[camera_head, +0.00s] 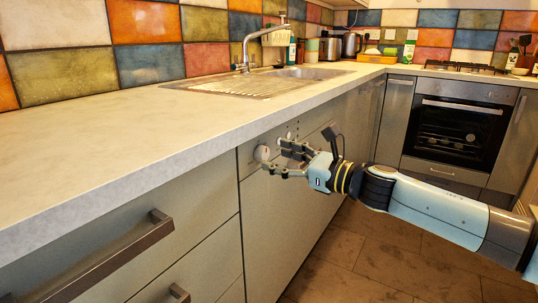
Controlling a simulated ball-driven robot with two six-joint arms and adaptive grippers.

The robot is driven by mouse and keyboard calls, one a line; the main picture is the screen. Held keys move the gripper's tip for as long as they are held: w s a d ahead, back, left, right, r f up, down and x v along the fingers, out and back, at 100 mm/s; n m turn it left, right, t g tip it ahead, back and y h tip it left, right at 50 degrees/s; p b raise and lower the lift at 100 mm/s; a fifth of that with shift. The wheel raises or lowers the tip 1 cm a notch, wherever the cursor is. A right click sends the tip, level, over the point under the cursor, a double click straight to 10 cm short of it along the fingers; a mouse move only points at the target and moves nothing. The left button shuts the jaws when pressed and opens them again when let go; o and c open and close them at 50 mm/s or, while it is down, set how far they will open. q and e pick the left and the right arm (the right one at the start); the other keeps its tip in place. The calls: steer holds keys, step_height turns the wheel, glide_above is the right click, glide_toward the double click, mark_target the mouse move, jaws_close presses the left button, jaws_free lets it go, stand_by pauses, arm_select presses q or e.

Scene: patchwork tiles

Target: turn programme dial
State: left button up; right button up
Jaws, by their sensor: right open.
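The programme dial (262,153) is a small round pale knob on the front of a built-in appliance (262,215) below the worktop, in the middle of the head view. My right gripper (275,158) comes in from the right with its fingers open and pointing left at the dial. Its fingertips are close beside the dial. I cannot tell whether they touch it. Part of the control panel behind the fingers is hidden. My left gripper is not in view.
The worktop (130,125) overhangs just above the gripper. Drawers with a bar handle (120,255) stand at the left. A sink (290,75) and tap (245,50) are on the worktop. An oven (455,130) is at the back right. The floor (350,270) shows clear.

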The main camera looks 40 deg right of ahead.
mark_target(266, 153)
steer(key=shift+p+x, duration=0.3)
steer(key=shift+x, duration=0.8)
steer(key=shift+w+a, duration=0.2)
steer(key=shift+w, duration=0.3)
steer(key=shift+c, duration=0.8)
steer(key=c, duration=1)
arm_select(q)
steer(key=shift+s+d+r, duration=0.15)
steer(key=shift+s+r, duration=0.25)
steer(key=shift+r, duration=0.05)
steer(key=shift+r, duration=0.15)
arm_select(e)
steer(key=shift+m, duration=0.3)
